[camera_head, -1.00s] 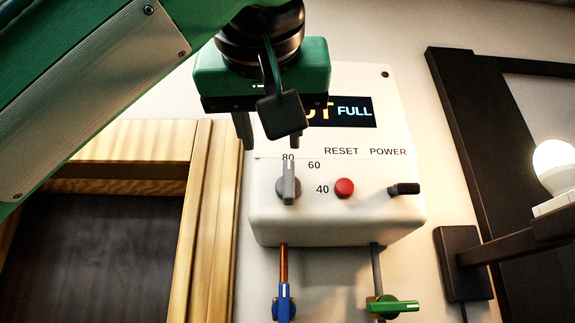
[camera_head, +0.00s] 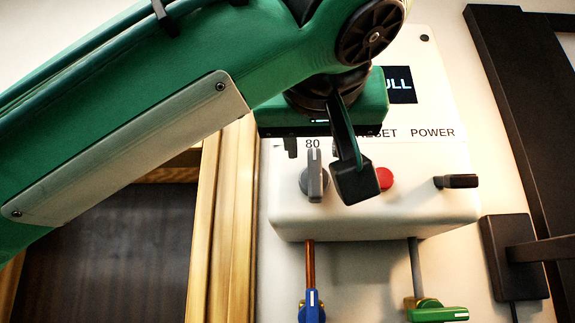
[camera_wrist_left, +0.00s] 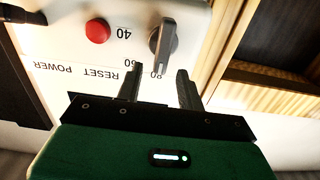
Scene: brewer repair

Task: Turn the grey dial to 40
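The grey dial (camera_head: 315,181) is on the white brewer box (camera_head: 400,212), and its raised grip points up toward the 80 mark. The dial also shows in the wrist view (camera_wrist_left: 163,42), just beyond my fingertips. My left gripper (camera_wrist_left: 158,80) is open and empty, its two fingers apart on either side of the line to the dial. In the head view my left gripper (camera_head: 316,143) is just above the dial, and a dark bracket on it hides one finger and the 40 and 60 marks. The 40 mark (camera_wrist_left: 123,33) shows in the wrist view. My right gripper is out of view.
The red reset button (camera_head: 384,179) is close right of the dial, partly behind the bracket. A dark power switch (camera_head: 456,182) sticks out further right. A blue-handled valve (camera_head: 311,306) and a green-handled valve (camera_head: 437,314) are below. A wooden frame (camera_head: 233,220) stands left.

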